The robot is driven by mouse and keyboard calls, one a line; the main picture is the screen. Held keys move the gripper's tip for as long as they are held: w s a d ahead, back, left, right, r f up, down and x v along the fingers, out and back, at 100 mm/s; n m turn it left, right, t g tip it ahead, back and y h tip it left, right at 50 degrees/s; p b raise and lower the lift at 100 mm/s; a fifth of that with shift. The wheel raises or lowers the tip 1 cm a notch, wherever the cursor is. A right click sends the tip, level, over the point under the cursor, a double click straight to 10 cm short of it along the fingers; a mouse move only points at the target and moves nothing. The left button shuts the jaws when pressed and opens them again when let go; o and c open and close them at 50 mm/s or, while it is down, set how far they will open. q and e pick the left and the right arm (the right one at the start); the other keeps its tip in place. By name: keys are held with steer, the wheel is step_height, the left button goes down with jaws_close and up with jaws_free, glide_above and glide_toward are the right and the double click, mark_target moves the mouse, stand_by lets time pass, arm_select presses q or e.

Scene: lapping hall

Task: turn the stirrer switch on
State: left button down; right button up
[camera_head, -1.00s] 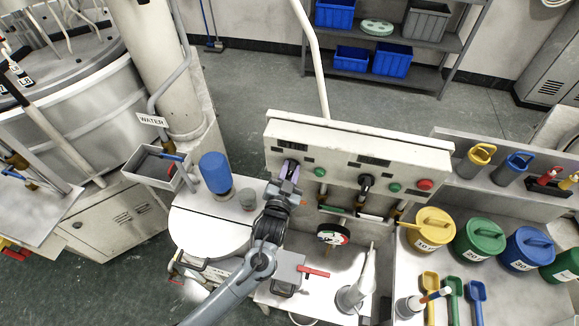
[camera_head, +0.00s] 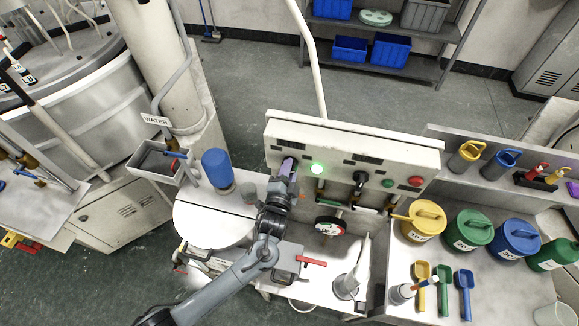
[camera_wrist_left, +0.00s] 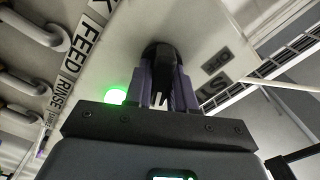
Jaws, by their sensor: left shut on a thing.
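The control panel (camera_head: 330,142) is a pale box with two black rotary switches along its front. My left gripper (camera_head: 288,170) is at the panel's left switch, its purple fingers shut around the switch's black knob (camera_wrist_left: 158,50). The gripper hides this knob in the head view. In the left wrist view a label beside it reads "OFF" and a larger one starts with "ST". A green lamp (camera_head: 317,168) right of the gripper is lit; its glow also shows in the left wrist view (camera_wrist_left: 116,96). My right gripper is not in view.
The second switch (camera_head: 360,178), an unlit green button (camera_head: 388,183) and a red button (camera_head: 416,181) sit further right. A gauge (camera_head: 330,226) and valves are below the panel.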

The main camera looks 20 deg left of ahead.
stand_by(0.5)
arm_select(q)
steer(key=c, duration=1)
jaws_free()
steer(key=shift+c, duration=0.2)
steer(key=shift+s, duration=0.1)
steer(key=shift+s+f, duration=0.1)
steer(key=shift+s, duration=0.15)
steer(key=s+d+b, duration=0.1)
steer(key=s+b, duration=0.1)
steer(key=s, duration=0.8)
steer(key=shift+d, duration=0.15)
